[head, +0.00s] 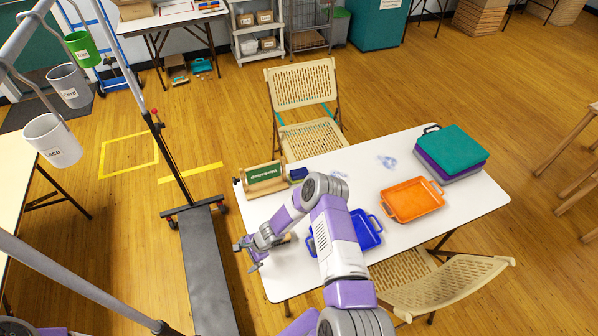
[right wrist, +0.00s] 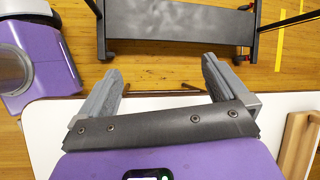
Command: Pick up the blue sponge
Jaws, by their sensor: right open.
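A small dark blue block, which looks like the blue sponge (head: 298,174), lies on the white table just right of the wooden sign stand. My right arm passes close in front of it. My right gripper (head: 247,256) is at the table's left edge, well to the near side of the sponge. In the right wrist view the gripper (right wrist: 162,70) is open, with nothing between its fingers, and the sponge does not show there. My left gripper is not in view.
The white table (head: 300,272) also bears a green "Workshop" sign stand (head: 264,178), a blue tray (head: 367,238) partly behind my arm, an orange tray (head: 412,201) and stacked teal and purple cases (head: 450,148). Folding chairs stand at the far side (head: 301,88) and near side (head: 445,285).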

